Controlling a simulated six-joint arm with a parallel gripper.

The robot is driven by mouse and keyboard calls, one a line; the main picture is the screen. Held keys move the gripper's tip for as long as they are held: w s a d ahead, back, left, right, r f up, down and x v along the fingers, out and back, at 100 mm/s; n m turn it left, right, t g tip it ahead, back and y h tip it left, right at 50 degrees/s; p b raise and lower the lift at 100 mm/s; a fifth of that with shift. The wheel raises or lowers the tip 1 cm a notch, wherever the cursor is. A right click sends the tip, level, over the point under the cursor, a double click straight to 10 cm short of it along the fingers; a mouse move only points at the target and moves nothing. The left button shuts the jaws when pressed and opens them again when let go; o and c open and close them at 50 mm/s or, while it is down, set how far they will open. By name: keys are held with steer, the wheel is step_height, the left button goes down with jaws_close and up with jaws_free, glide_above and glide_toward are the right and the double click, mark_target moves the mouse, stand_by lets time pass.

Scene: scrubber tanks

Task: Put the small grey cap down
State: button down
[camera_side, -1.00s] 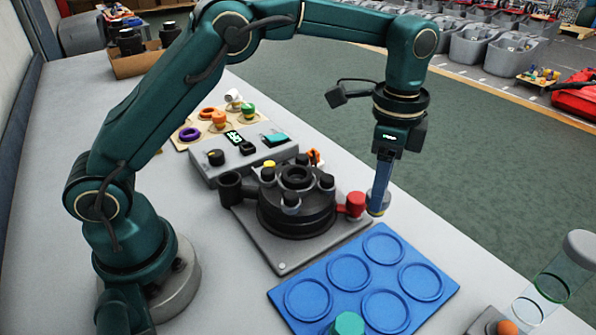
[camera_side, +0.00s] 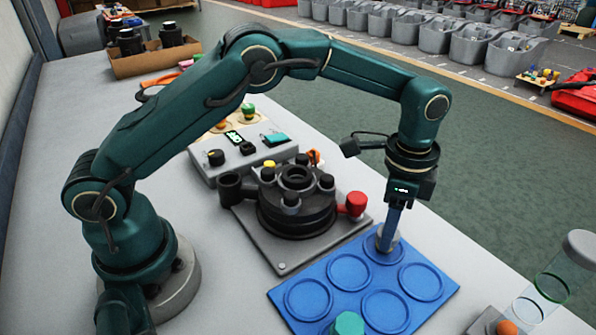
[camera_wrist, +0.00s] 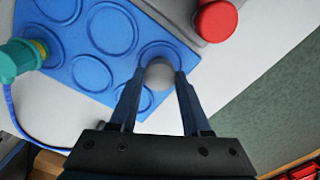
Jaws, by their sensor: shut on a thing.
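My gripper (camera_side: 387,236) is shut on the small grey cap (camera_wrist: 159,75), which shows between the two fingertips (camera_wrist: 155,82) in the wrist view. In the side view the cap is largely hidden by the fingers. The cap is at the rear corner ring of the blue tray (camera_side: 336,284), and the tray also shows in the wrist view (camera_wrist: 72,42). I cannot tell whether the cap touches the tray. The fingers point down.
A teal-topped part (camera_side: 348,324) stands on a tray ring at the front. The black fixture (camera_side: 296,215) with a red knob (camera_side: 355,203) is behind the tray. A clear cylinder with a grey lid (camera_side: 580,246) is at the right. Several rings are empty.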

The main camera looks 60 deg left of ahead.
steer(key=shift+c, duration=1.8)
jaws_free()
